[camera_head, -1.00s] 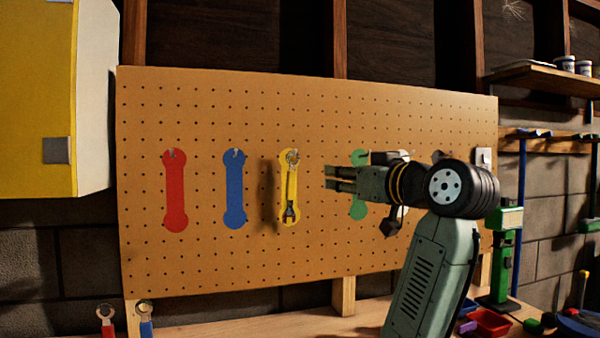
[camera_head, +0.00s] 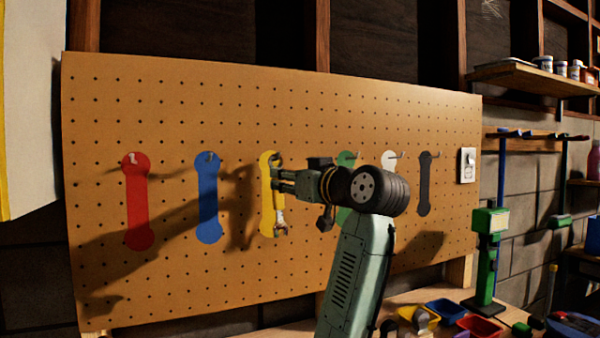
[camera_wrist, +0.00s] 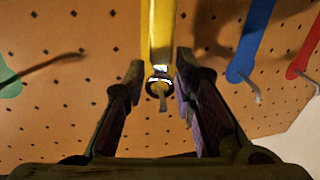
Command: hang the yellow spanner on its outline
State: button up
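The yellow spanner (camera_head: 280,224) has bright metal ends and hangs upright in front of its yellow outline (camera_head: 266,195) on the pegboard. Its ring end is up by the hook, and its open jaw is down. My gripper (camera_head: 275,180) is in front of the spanner's upper part and hides some of it. In the wrist view, my gripper (camera_wrist: 160,88) is open, with one finger on each side of the hook and the spanner's ring (camera_wrist: 158,84). There are gaps between the fingers and the ring. The yellow handle (camera_wrist: 163,30) runs away from it.
The pegboard (camera_head: 120,100) also has red (camera_head: 139,205), blue (camera_head: 207,200), green, white and black outlines with protruding hooks. A bench below holds small bins (camera_head: 480,326) and a green stand (camera_head: 487,250) at the right. A shelf (camera_head: 520,78) with jars is at upper right.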

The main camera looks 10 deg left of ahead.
jog(key=shift+p+x, duration=0.6)
jog(key=shift+x, duration=1.65)
grip_shut()
